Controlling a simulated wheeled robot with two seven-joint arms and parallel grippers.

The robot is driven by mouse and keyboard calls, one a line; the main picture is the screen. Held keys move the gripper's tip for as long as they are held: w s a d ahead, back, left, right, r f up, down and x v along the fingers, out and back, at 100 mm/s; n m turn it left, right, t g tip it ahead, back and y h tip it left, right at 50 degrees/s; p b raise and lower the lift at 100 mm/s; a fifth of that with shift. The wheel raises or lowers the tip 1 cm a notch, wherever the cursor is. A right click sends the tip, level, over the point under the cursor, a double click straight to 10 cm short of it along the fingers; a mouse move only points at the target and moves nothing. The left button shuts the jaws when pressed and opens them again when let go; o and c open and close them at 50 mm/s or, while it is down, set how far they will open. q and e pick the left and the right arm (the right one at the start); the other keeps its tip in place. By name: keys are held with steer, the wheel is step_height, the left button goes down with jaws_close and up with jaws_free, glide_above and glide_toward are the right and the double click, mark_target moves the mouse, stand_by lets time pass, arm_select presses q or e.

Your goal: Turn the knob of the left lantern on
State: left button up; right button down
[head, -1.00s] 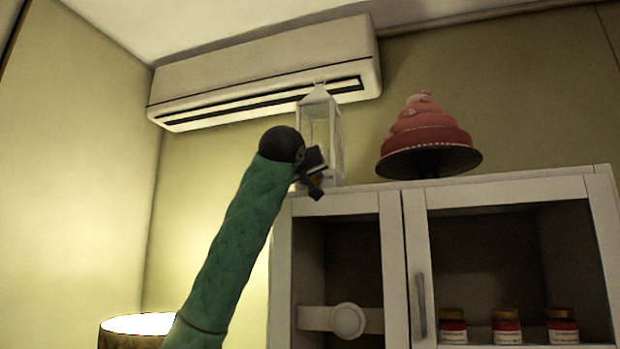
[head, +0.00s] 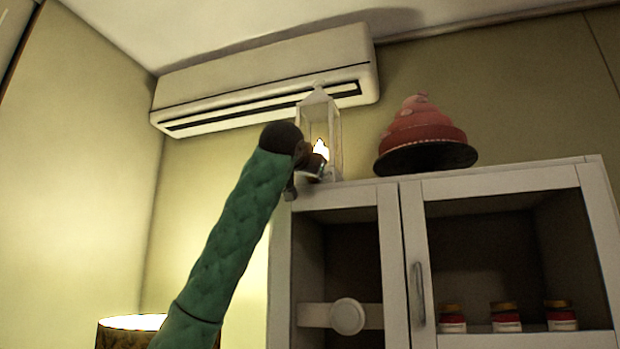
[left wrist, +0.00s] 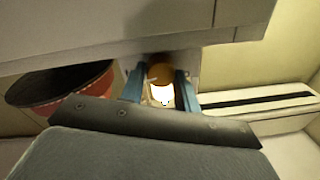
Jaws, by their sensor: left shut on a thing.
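The white lantern (head: 319,97) stands on top of the white cabinet at its left end, and a bright flame-like light (head: 321,149) glows inside it. My left gripper (head: 312,167) is at the lantern's lower front, and its fingertips are partly hidden in the head view. In the left wrist view, the blue fingers of my left gripper (left wrist: 161,88) are on either side of a round orange-brown knob (left wrist: 160,72), shut on it. The lit flame (left wrist: 163,95) shows between the fingers. My right gripper is in neither view.
A tiered red cake (head: 424,125) sits on a dark turntable (head: 427,160) on the cabinet (head: 500,181), right of the lantern. An air conditioner (head: 260,80) hangs on the wall behind. Several jars (head: 506,318) stand inside the cabinet. A lit lamp (head: 130,322) is at lower left.

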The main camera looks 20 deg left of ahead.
arm_select(q)
steer(key=shift+m, duration=0.5)
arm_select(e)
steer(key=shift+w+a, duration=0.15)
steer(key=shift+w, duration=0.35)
arm_select(q)
steer(key=o, duration=1)
steer(key=shift+c, duration=0.2)
steer(key=shift+s, duration=0.1)
steer(key=s+b, duration=0.4)
steer(key=s, duration=0.3)
steer(key=shift+s+f+b, duration=0.15)
steer(key=shift+s+b, duration=0.2)
steer(key=shift+b, duration=0.05)
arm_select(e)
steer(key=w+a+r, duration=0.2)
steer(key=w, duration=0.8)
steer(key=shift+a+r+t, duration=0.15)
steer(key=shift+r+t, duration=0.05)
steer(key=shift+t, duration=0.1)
